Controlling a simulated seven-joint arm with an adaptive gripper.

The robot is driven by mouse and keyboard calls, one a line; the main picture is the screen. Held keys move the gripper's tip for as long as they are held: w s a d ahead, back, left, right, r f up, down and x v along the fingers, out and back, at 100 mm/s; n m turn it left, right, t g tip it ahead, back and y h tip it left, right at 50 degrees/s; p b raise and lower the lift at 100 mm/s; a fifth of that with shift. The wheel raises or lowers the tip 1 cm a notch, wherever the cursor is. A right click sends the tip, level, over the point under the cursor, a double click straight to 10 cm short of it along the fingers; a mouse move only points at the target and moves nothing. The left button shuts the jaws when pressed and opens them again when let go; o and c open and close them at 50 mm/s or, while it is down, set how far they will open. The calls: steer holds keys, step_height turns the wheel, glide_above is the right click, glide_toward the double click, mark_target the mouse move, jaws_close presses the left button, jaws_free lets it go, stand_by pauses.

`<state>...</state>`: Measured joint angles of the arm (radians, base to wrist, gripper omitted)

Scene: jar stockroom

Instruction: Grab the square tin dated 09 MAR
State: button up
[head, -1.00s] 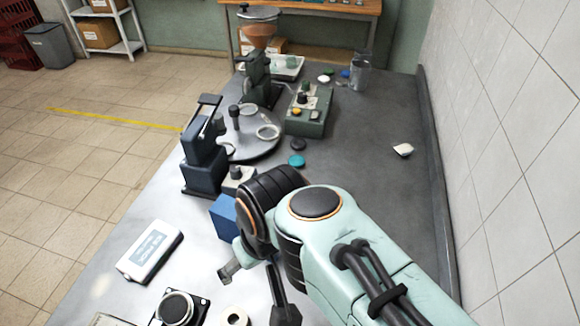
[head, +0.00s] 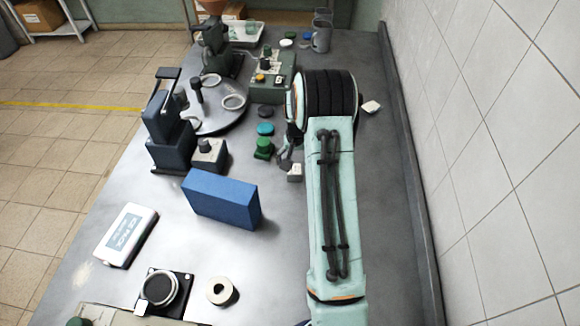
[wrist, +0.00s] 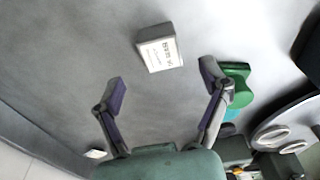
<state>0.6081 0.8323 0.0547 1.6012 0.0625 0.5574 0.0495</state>
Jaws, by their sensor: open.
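A small pale square tin (wrist: 160,48) with dark print on its label lies on the grey worktop in the wrist view. The print is too small and turned for me to read the date surely. In the head view the tin (head: 295,172) is beside my gripper (head: 286,157), which is partly hidden by my arm. In the wrist view my gripper (wrist: 164,90) is open and empty. The tin is beyond the fingertips, roughly in line with the gap and apart from both.
A green object (wrist: 236,82) is close beside the right finger; it also shows in the head view (head: 263,148). A blue box (head: 222,198) stands to the left. A dark round turntable (head: 215,118) is further back. The tiled wall (head: 480,120) bounds the right side.

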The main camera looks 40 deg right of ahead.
mark_target(294, 169)
steer(key=f, duration=0.5)
steer(key=shift+w+d+f, duration=0.15)
steer(key=shift+w, duration=0.15)
steer(key=c, duration=1.3)
